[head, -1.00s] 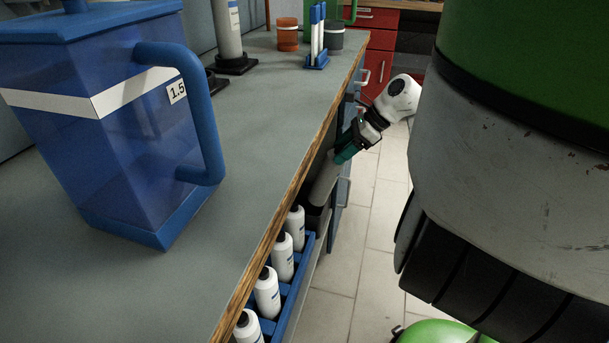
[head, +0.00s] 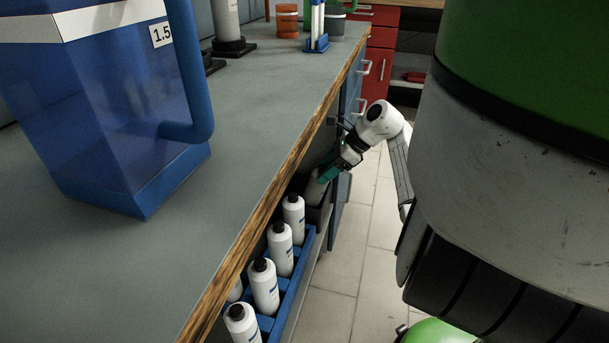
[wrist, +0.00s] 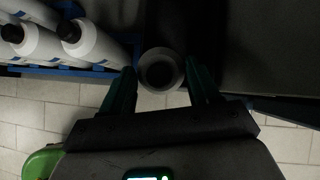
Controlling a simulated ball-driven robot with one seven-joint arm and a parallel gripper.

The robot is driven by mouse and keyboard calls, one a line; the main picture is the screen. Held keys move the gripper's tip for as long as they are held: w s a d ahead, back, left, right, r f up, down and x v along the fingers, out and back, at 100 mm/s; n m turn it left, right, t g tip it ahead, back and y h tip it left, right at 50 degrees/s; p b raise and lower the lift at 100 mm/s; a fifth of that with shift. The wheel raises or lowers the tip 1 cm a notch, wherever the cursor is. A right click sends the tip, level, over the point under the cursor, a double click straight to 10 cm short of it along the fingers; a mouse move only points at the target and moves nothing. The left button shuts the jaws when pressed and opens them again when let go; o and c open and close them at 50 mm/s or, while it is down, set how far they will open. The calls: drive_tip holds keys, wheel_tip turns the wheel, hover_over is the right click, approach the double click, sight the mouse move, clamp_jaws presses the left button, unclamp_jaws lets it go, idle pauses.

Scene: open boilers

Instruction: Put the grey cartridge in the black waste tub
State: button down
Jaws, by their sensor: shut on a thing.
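My gripper (head: 327,173) has teal fingers and reaches from the right into the open cabinet under the counter. It is shut on the grey cartridge (head: 313,188), which tilts down to the left. In the wrist view the cartridge (wrist: 160,70) shows as a round grey end with a dark centre between the two fingers. The black waste tub (head: 318,214) shows in part, just below the cartridge beside the bottle rack. Its inside is dark, and I cannot tell whether the cartridge is inside its rim.
A blue rack (head: 292,290) of several white bottles (head: 280,249) stands on the shelf, left of the tub. The counter edge (head: 262,207) overhangs the cabinet. A blue jug (head: 120,130) stands on the counter.

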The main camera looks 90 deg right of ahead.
drive_tip(key=shift+w+r+p, duration=0.25)
drive_tip(key=shift+w+p, duration=0.15)
drive_tip(key=shift+p, duration=0.1)
drive_tip(key=shift+w+f+g+p, duration=0.2)
drive_tip(key=shift+w+g, duration=0.4)
drive_tip(key=shift+w, duration=0.3)
drive_tip(key=shift+w+f+g+p, duration=0.25)
drive_tip(key=shift+w+g, duration=0.35)
drive_tip(key=shift+w, duration=0.35)
drive_tip(key=shift+w+f+g+p, duration=0.2)
drive_tip(key=shift+w+g, duration=0.4)
drive_tip(key=shift+w, duration=0.3)
drive_tip(key=shift+c, duration=1.3)
unclamp_jaws()
drive_tip(key=shift+f, duration=0.1)
